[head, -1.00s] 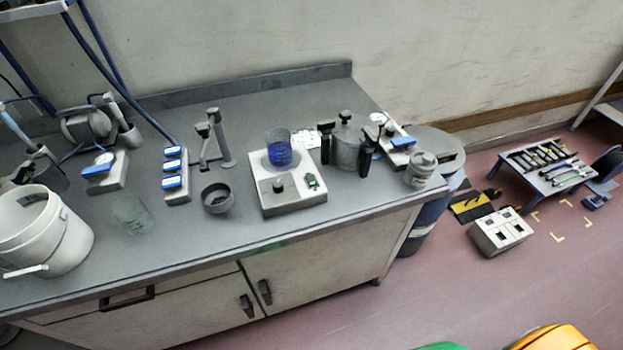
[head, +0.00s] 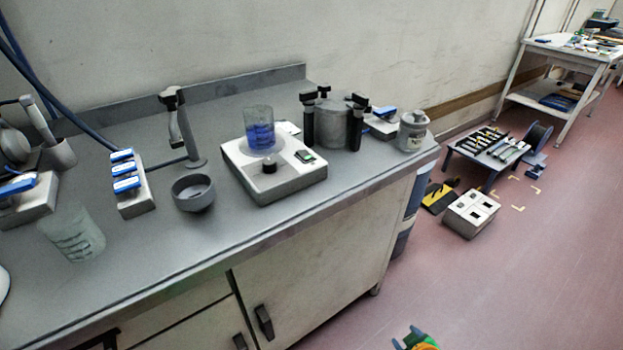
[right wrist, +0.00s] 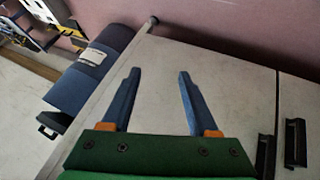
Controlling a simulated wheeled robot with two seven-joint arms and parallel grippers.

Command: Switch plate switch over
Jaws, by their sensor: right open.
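The plate (head: 290,183) is a pale box on the grey bench with a dark knob (head: 268,167) on its front. Its switch (head: 305,156) is a small dark-framed rocker with a green face, to the right of the knob. A glass beaker with blue liquid (head: 260,137) stands on the plate's round top. My right gripper (right wrist: 160,72) is open and empty in the right wrist view, its blue fingers in front of the bench's cabinet front. Only a small green and orange part of it shows at the bottom of the head view, well below the plate. My left gripper is not in view.
A grey bowl (head: 193,194) stands left of the plate, and a pot with black handles (head: 333,124) stands right of it. An empty glass beaker (head: 75,236) and a block with blue switches (head: 130,185) are farther left. The bench front edge before the plate is clear.

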